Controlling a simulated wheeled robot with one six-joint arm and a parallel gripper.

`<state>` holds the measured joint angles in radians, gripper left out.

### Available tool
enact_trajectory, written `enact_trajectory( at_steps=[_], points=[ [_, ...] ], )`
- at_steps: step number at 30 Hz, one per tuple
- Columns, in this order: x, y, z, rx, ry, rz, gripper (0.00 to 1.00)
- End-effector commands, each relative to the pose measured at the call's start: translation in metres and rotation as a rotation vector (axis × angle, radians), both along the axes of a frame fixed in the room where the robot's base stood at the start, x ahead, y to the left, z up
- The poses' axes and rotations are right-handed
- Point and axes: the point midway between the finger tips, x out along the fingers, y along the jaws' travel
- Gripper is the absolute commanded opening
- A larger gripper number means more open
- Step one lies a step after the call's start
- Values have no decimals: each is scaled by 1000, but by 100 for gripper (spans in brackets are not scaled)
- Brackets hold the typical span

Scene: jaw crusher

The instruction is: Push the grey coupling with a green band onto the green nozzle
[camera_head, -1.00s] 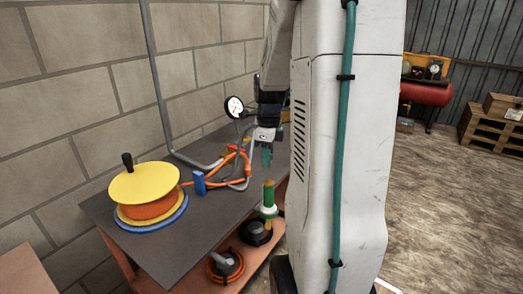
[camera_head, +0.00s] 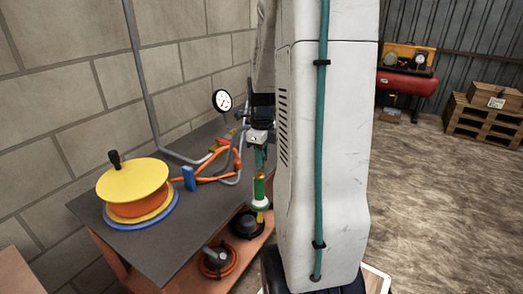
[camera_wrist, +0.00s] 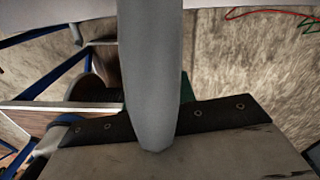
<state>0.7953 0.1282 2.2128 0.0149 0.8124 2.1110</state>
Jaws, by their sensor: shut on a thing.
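My gripper (camera_head: 261,164) hangs in the middle of the head view, with teal, narrow fingers pointing down. It is shut on the grey coupling (camera_wrist: 150,75), a smooth grey cylinder that fills the middle of the wrist view. I cannot make out its green band. A green upright cylinder (camera_head: 258,188), which looks like the green nozzle, stands just below the fingertips. It has a pale orange top and a white collar. A small gap or light contact lies between them; I cannot tell which. A bit of green (camera_wrist: 187,90) shows behind the grey cylinder in the wrist view.
A dark table (camera_head: 150,245) carries a yellow-topped reel (camera_head: 132,177), a blue block (camera_head: 189,178) and orange hoses (camera_head: 215,170). A dial gauge (camera_head: 221,100) stands behind. Black round fittings (camera_head: 216,259) sit on a lower shelf. A brick wall closes the left; open floor lies right.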

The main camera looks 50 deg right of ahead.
Motion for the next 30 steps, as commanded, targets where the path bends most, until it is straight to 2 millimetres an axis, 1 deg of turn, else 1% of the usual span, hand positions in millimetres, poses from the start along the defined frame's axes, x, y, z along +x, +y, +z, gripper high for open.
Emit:
enact_trajectory(
  at_steps=[3,9,30],
  points=[
    [0,0,-10,2,1,0,0],
    [0,0,-21,1,0,0,0],
    [0,0,-23,-1,0,1,0]
  ],
)
